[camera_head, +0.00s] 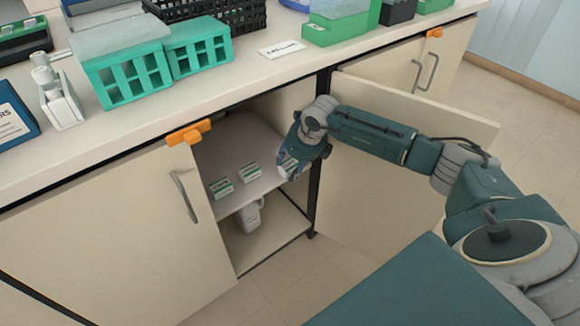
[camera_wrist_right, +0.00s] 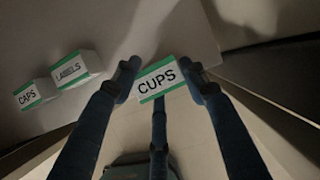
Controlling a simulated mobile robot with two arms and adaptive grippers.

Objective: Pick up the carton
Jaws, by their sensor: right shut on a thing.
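A small white carton with green edges, marked CUPS (camera_wrist_right: 158,78), sits between the fingers of my right gripper (camera_wrist_right: 163,84) in the right wrist view. The fingers are closed on its sides. In the head view my right gripper (camera_head: 288,172) reaches into the open cabinet, and the carton (camera_head: 289,166) shows partly at its fingertips. Two similar cartons, marked CAPS (camera_wrist_right: 28,96) and LABELS (camera_wrist_right: 76,69), stand side by side on the shelf. They also show in the head view, CAPS (camera_head: 221,188) to the left of LABELS (camera_head: 250,172). My left gripper is out of view.
The cabinet shelf (camera_head: 240,145) lies under the worktop (camera_head: 225,85), with a white jug (camera_head: 249,215) below. An open door (camera_head: 370,200) stands right of the opening, below my right arm. A closed door (camera_head: 120,235) with an orange clip (camera_head: 189,133) is on the left.

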